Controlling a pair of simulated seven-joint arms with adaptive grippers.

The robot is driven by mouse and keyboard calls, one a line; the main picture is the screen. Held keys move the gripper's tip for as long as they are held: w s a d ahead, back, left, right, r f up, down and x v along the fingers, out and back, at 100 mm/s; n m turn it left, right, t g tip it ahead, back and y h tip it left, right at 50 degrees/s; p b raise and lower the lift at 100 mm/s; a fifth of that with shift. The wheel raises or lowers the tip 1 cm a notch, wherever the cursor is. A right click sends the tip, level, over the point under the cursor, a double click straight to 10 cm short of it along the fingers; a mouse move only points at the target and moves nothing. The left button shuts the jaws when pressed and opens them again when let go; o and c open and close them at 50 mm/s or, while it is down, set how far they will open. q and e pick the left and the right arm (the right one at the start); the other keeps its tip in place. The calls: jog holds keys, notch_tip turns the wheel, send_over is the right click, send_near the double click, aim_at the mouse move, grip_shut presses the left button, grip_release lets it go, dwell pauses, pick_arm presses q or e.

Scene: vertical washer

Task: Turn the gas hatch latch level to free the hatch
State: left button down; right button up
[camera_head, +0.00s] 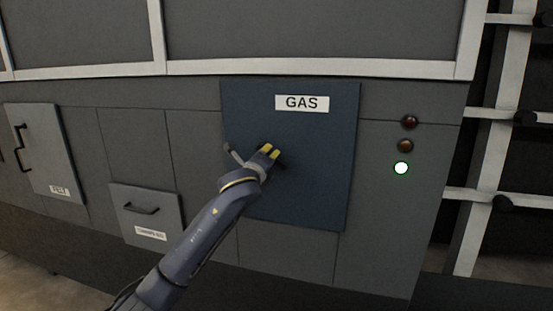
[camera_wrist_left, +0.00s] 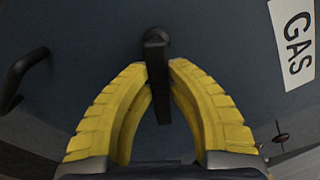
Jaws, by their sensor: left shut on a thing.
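The blue gas hatch (camera_head: 310,190) sits flat in the machine front, with a white GAS label (camera_head: 302,103) near its top. My left gripper (camera_head: 268,151) is at the hatch's middle, below the label. In the left wrist view its yellow fingers (camera_wrist_left: 158,75) are shut on the black latch lever (camera_wrist_left: 157,95). The lever runs from its round pivot down between the fingers, roughly parallel to the lettering of the label (camera_wrist_left: 295,40), so it looks about level. In the head view my gripper largely hides the latch. My right gripper is not in view.
A curved black handle (camera_wrist_left: 22,75) shows at the left of the wrist view. Two grey panels with handles (camera_head: 45,150) (camera_head: 147,222) are left of the hatch. Three round lamps (camera_head: 405,146) are to its right, the lowest lit green. A rack (camera_head: 500,140) stands far right.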

pick_arm(q)
jog(key=n, duration=0.1)
jog(key=r+n, duration=0.1)
jog(key=shift+s+d+n, duration=0.1)
jog(key=shift+d+n, duration=0.1)
jog(key=shift+n, duration=0.2)
jog(key=shift+r+n, duration=0.25)
jog(key=shift+n, duration=0.65)
jog(key=shift+r+n, duration=0.25)
jog(key=shift+n, duration=0.95)
jog(key=c, duration=1.3)
grip_release()
jog(key=v, duration=1.2)
jog(key=shift+d, duration=0.1)
